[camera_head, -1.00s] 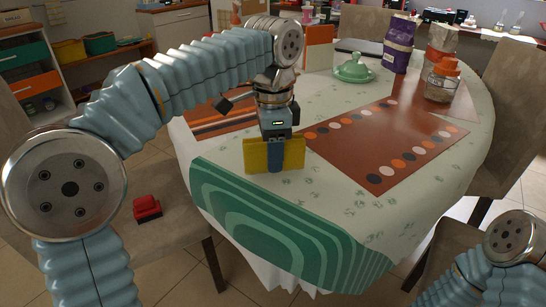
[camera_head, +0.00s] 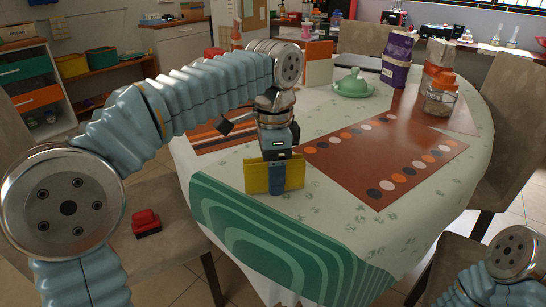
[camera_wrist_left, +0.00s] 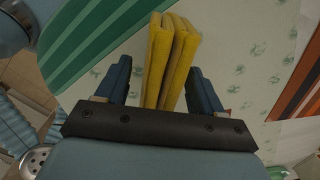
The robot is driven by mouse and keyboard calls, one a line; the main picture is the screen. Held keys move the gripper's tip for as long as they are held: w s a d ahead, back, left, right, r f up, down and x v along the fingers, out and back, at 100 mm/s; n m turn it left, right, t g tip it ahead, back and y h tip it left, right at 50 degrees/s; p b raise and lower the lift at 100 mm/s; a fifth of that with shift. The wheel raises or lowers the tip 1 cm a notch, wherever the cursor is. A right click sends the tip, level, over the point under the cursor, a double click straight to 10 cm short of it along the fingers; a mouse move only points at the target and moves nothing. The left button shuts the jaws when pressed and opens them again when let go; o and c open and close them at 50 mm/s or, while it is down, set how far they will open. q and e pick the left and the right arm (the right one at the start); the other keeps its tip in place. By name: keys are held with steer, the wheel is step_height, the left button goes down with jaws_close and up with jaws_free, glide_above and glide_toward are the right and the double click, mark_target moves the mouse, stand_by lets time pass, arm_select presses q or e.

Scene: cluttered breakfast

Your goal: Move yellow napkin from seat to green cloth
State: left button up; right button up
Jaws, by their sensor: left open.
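The yellow napkin (camera_head: 256,178) is a folded piece, upright at the table's near left side, just behind the green striped cloth (camera_head: 250,240). In the left wrist view the napkin (camera_wrist_left: 158,62) shows as two layers on edge, beside the green cloth (camera_wrist_left: 92,35) and over the pale patterned tablecloth. My left gripper (camera_head: 277,190) points down around the napkin. Its two fingers (camera_wrist_left: 163,85) stand apart on either side, with gaps to the napkin. Whether the napkin's lower edge touches the table is unclear. My right gripper is out of view; only part of that arm shows.
A brown chair seat (camera_head: 160,255) at left holds a red object (camera_head: 146,222). An orange-brown runner (camera_head: 385,155) lies behind the napkin.

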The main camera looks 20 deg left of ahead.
arm_select(q)
step_height(320, 180, up, 12)
steer(key=p, duration=0.3)
steer(key=shift+r+p, duration=0.1)
steer(key=shift+p, duration=0.25)
